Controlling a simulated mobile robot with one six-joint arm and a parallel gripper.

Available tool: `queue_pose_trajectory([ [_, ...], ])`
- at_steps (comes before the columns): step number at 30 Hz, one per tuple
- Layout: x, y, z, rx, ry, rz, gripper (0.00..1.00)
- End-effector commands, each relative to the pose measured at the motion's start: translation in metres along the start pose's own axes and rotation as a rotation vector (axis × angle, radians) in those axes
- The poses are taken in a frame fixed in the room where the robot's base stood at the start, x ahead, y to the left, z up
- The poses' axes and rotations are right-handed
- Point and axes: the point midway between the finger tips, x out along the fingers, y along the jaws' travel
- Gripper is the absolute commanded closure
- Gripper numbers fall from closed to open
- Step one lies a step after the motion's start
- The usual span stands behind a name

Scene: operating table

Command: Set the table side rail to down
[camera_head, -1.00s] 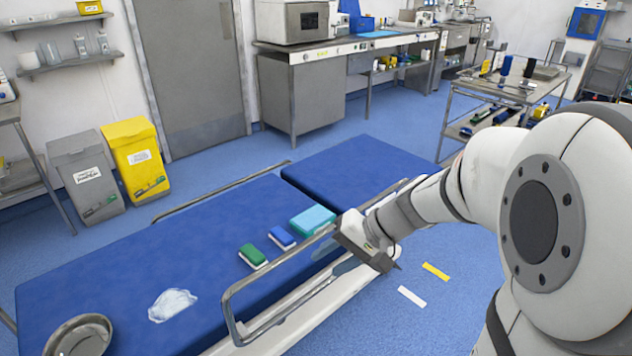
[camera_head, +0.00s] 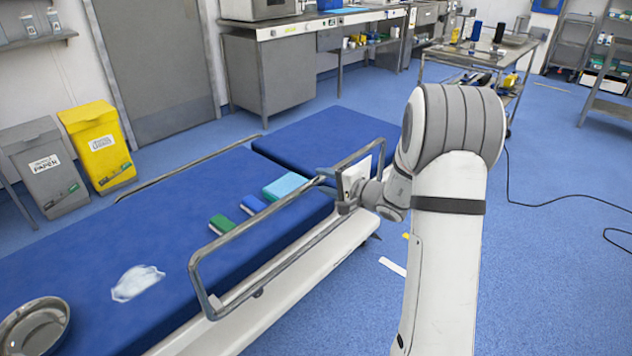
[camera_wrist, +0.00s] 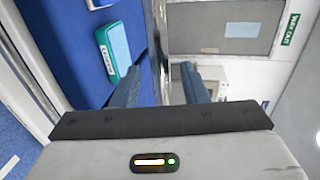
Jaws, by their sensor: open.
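The near table side rail (camera_head: 240,227) is a grey metal loop standing raised along the near long edge of the blue operating table (camera_head: 100,240). My gripper (camera_head: 328,181) is at the rail's upper bar, towards its far end. In the wrist view my gripper's two blue-grey fingers (camera_wrist: 160,84) are apart. A narrow metal bar (camera_wrist: 158,40) shows in line with the gap between them. Whether the fingers touch the rail cannot be told. Part of the rail is hidden behind my gripper and wrist.
A turquoise box (camera_head: 284,187), a blue box (camera_head: 253,204), a green box (camera_head: 222,223), a crumpled clear sheet (camera_head: 136,282) and a metal bowl (camera_head: 35,328) lie on the table. The far rail (camera_head: 190,166) sits low. Floor right of the table is mostly clear.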

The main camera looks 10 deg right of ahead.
Motion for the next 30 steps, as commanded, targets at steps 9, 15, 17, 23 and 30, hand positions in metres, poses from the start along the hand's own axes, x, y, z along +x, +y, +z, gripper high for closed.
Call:
queue_pose_trajectory([
  [9,0.027,0.0,0.001,0.0,-0.001,0.001,0.6],
  [15,0.028,0.0,0.001,0.001,-0.001,0.001,0.6],
  [17,0.028,0.0,0.001,0.001,-0.001,0.001,0.63],
  [23,0.028,0.0,0.001,0.001,-0.001,0.001,0.8],
  [30,0.028,0.0,0.001,0.001,-0.001,0.001,0.99],
])
